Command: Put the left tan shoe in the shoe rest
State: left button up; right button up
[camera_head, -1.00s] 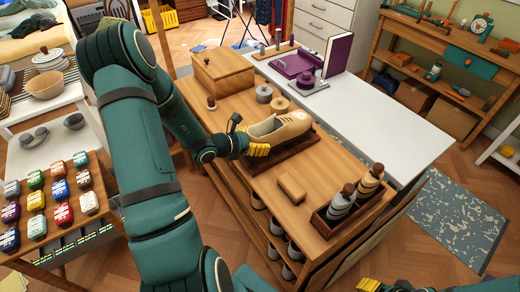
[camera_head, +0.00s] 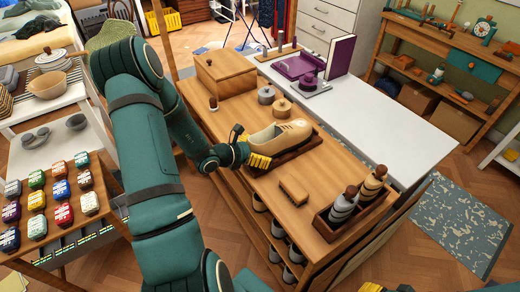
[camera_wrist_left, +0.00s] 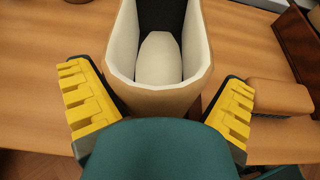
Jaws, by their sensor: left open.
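The tan shoe (camera_head: 285,137) lies on the dark brown shoe rest (camera_head: 306,151) on the wooden bench, toe pointing up and right in the head view. Its open collar and heel show in the left wrist view (camera_wrist_left: 158,95). My left gripper (camera_head: 248,147) is open at the heel end. Its yellow fingers stand on either side of the heel, with gaps visible in the wrist view (camera_wrist_left: 160,105). The shoe hides most of the rest, so its exact seating cannot be told. Only a small yellow part of my right gripper (camera_head: 372,287) shows at the bottom edge.
A wooden brush (camera_head: 293,191) lies in front of the shoe. A box with bottles (camera_head: 335,230) stands at the bench's near right. Two round tins (camera_head: 273,101) and a wooden chest (camera_head: 225,73) are behind. A white table (camera_head: 400,125) adjoins on the right.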

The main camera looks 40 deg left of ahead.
pick_arm(q)
jog(key=p+v, duration=0.1)
jog(key=v, duration=1)
jog(key=shift+s+p, duration=0.35)
jog(key=shift+p, duration=0.05)
jog(key=shift+a+r, duration=0.1)
jog(key=shift+a, duration=0.05)
